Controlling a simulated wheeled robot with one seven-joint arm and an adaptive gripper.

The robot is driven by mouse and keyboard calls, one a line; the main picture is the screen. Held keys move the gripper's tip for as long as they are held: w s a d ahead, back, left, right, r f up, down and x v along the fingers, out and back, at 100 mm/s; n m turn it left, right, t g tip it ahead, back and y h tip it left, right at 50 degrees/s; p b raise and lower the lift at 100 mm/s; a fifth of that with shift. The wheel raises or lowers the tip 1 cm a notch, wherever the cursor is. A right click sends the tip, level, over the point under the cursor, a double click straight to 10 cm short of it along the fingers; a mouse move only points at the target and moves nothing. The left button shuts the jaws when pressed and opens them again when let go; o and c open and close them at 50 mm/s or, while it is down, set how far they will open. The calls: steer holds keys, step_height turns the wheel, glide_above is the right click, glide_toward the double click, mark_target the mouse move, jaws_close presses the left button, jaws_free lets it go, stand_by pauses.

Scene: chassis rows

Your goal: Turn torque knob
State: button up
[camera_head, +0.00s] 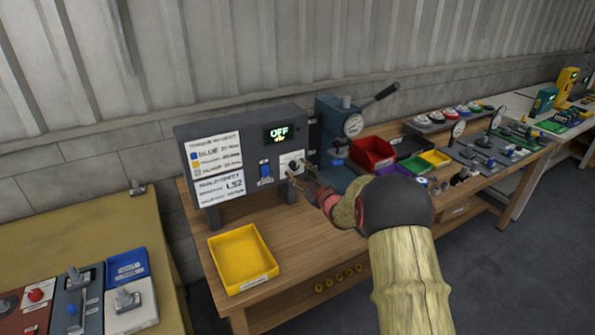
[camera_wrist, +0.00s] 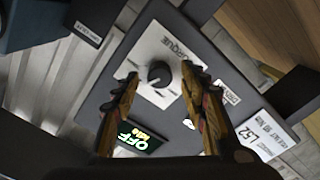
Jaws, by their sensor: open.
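The torque knob (camera_wrist: 159,73) is a dark round knob on a white plate lettered "TORQUE", on the front of a grey control box. In the head view the knob (camera_head: 293,165) shows small on the box, below and right of the display (camera_head: 279,133) that reads "OFF". My gripper (camera_wrist: 160,80) is open, its two fingers on either side of the knob in the wrist view. In the head view my gripper (camera_head: 304,181) is just in front of the knob plate. I cannot tell whether the fingers touch the knob. Nothing is held.
A blue switch (camera_head: 265,170) sits left of the knob. A yellow tray (camera_head: 242,259) stands on the bench below the box. Bare bench (camera_head: 290,250) lies below my gripper.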

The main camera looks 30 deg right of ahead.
steer(key=s, duration=1.1)
steer(key=shift+d, duration=0.15)
